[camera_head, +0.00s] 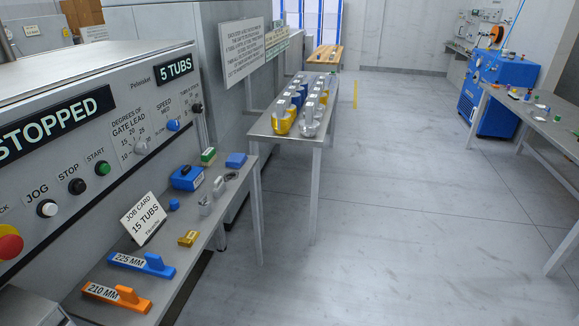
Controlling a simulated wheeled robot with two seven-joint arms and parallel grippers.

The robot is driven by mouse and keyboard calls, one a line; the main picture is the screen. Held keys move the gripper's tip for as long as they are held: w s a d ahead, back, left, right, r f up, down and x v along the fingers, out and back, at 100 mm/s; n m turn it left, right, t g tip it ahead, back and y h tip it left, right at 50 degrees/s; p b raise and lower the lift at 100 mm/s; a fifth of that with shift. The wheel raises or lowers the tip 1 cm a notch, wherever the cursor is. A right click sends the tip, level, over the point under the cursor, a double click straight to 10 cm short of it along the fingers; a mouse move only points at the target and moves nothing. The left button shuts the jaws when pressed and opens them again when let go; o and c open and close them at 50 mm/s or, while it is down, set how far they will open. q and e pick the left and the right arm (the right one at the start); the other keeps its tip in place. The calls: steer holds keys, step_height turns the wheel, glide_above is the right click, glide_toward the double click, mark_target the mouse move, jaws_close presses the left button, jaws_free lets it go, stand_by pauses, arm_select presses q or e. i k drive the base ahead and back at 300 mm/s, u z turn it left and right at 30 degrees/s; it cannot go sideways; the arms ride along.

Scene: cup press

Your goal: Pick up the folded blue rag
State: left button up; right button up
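A small flat blue piece that looks like the folded blue rag (236,160) lies at the far end of the grey shelf (214,222) below the control panel. It is beside a green-topped block (208,155). Neither of my grippers shows in the head view.
The shelf also holds a blue box (186,178), a job card (144,218), a yellow block (189,238), and blue (143,264) and orange (118,297) gauges. The control panel (110,115) rises behind. A table of cups (316,137) stands beyond. Open floor (400,230) lies right.

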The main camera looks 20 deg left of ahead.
mark_target(235, 160)
steer(key=z, duration=0.25)
steer(key=i, duration=1.1)
steer(key=u, duration=0.65)
steer(key=i, duration=1.45)
steer(key=u, duration=1.25)
